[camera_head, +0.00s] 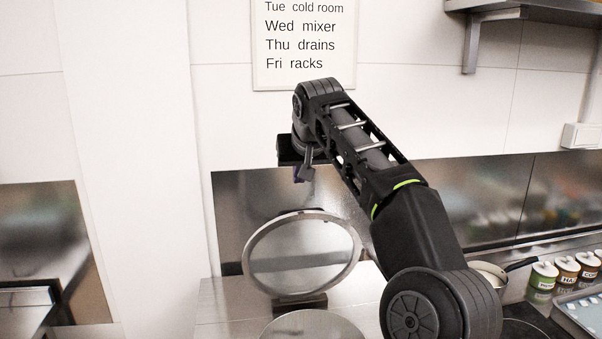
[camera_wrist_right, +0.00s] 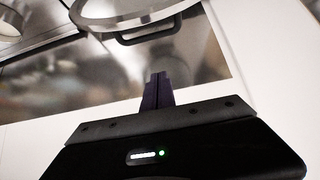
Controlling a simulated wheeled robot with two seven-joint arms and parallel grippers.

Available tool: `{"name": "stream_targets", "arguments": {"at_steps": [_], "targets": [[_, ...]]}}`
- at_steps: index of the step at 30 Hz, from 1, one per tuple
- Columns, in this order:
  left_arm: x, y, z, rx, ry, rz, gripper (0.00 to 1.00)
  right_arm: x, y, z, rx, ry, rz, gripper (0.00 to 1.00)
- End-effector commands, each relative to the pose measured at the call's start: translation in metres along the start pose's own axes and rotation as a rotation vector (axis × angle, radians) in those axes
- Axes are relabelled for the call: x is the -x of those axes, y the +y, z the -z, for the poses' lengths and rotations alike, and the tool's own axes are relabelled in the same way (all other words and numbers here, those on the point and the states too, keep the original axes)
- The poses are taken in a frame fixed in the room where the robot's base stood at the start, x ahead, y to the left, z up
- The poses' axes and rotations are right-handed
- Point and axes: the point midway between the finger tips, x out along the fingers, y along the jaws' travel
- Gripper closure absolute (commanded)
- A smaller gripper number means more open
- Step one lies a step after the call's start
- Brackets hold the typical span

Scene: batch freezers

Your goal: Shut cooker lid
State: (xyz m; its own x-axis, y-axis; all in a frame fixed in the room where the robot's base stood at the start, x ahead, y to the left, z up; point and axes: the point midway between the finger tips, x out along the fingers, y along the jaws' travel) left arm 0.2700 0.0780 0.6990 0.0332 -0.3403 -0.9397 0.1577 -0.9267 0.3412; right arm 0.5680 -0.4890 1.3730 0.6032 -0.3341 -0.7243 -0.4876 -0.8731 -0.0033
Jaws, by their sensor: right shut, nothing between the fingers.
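The cooker lid (camera_head: 303,255) is a round disc with a metal rim, standing raised on its hinge at the back of the cooker. The round cooker top (camera_head: 312,326) shows below it, cut off by the bottom edge of the head view. My right gripper (camera_head: 302,174) is above the lid, apart from it, with its fingers pointing down. In the right wrist view the gripper fingers (camera_wrist_right: 157,90) are together with nothing between them. The lid rim (camera_wrist_right: 135,20) and a dark handle (camera_wrist_right: 150,33) show beyond the fingertips. My left gripper is out of view.
A steel wall panel (camera_head: 235,210) stands behind the lid. At the right are a pan (camera_head: 490,272), several labelled tins (camera_head: 543,275) and a tray (camera_head: 585,312). A shelf (camera_head: 525,8) hangs at upper right. A weekday notice (camera_head: 303,45) is on the wall.

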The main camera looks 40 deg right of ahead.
Motion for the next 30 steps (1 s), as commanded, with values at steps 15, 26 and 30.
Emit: {"name": "stream_targets", "arguments": {"at_steps": [15,26,30], "targets": [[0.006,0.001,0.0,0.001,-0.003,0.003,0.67,-0.064,0.001,-0.022,0.001,0.0,-0.001,1.0],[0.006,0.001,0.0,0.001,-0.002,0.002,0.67,-0.058,0.0,-0.038,0.0,0.0,0.0,1.0],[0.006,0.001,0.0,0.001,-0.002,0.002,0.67,-0.058,0.0,-0.038,0.0,0.0,0.0,1.0]]}}
